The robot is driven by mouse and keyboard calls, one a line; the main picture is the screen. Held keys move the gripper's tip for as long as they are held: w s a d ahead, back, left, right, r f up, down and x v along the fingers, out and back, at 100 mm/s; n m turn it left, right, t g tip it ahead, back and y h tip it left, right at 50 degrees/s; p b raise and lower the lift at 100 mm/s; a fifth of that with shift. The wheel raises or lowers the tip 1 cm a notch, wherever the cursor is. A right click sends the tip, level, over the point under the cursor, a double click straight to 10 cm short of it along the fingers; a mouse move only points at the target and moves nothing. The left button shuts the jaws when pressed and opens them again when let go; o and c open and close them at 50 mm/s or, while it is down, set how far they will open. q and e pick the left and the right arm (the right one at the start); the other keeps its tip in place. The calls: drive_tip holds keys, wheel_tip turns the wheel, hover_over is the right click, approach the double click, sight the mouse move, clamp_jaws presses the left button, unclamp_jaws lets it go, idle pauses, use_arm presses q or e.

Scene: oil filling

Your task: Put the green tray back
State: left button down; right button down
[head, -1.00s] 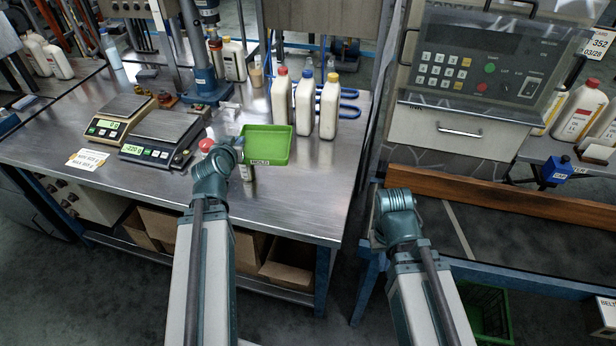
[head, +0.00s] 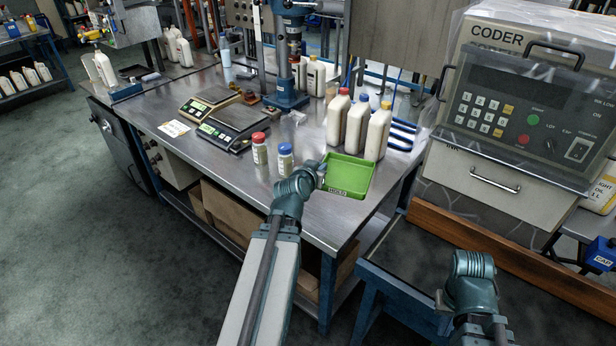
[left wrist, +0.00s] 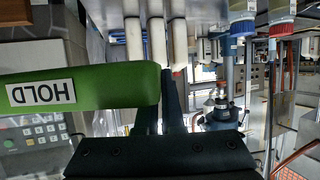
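The green tray (head: 350,172), with a "HOLD" label on its front wall, shows near the right end of the steel workbench (head: 215,160). My left gripper (head: 320,172) is at the tray's left side. In the left wrist view the green tray (left wrist: 100,88) fills the left, with its edge between the two close fingers of my left gripper (left wrist: 163,100). I cannot tell whether the tray touches the bench. My right gripper (head: 443,302) is low at the right, away from the tray; its fingers are too hidden to judge.
Large white bottles (head: 357,128) stand just behind the tray. Two small bottles, red-capped (head: 259,150) and blue-capped (head: 286,160), stand left of it. Scales (head: 233,125) are further left. The coder machine (head: 525,100) and a brown rail (head: 490,240) are at the right.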

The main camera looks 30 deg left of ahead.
use_arm(q)
drive_tip(key=w+a+f+n+y+b, duration=0.1)
drive_tip(key=w+a+f+b, duration=0.5)
drive_tip(key=a+f+b, duration=0.3)
drive_tip(key=shift+a+f+b, duration=0.4)
drive_tip(key=shift+a+f, duration=0.15)
drive_tip(key=shift+f, duration=0.2)
drive_tip(key=shift+s+f, duration=0.1)
wheel_tip(320, 180, down, 7)
drive_tip(key=b, duration=0.6)
drive_tip(key=shift+r+b, duration=0.2)
drive_tip(key=shift+b, duration=0.2)
drive_tip(key=shift+f, duration=0.2)
